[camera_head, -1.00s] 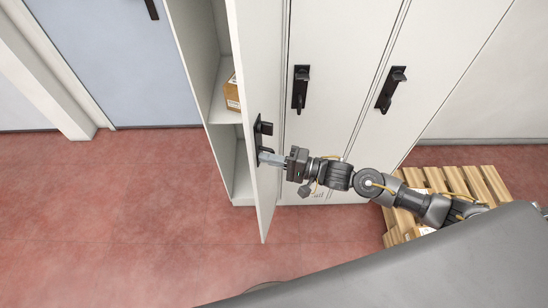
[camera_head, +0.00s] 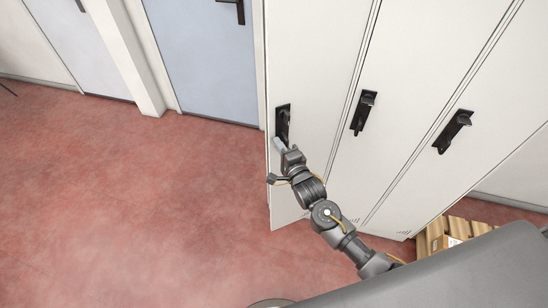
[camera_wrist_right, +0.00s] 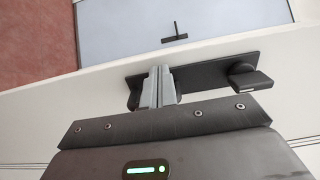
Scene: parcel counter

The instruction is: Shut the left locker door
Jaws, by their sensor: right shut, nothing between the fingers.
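The left locker door (camera_head: 315,75) is a tall pale panel in the head view. Its bottom left corner stands out from the locker front, so it looks ajar. The locker interior is hidden behind it. Its black handle (camera_head: 283,120) is near the door's left edge; the handle and its plate also show in the right wrist view (camera_wrist_right: 212,72). My right gripper (camera_head: 279,143) is shut and empty, with its fingertips at the lower end of the handle. In the wrist view its fingers (camera_wrist_right: 160,86) overlap the handle plate; contact is unclear. My left gripper is out of view.
Two more locker doors with black handles, the middle one (camera_head: 363,112) and the right one (camera_head: 453,131), look shut. A wooden pallet (camera_head: 438,236) lies at the lower right. A blue door (camera_head: 205,60) is at the back left. The red floor (camera_head: 150,200) at left is clear.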

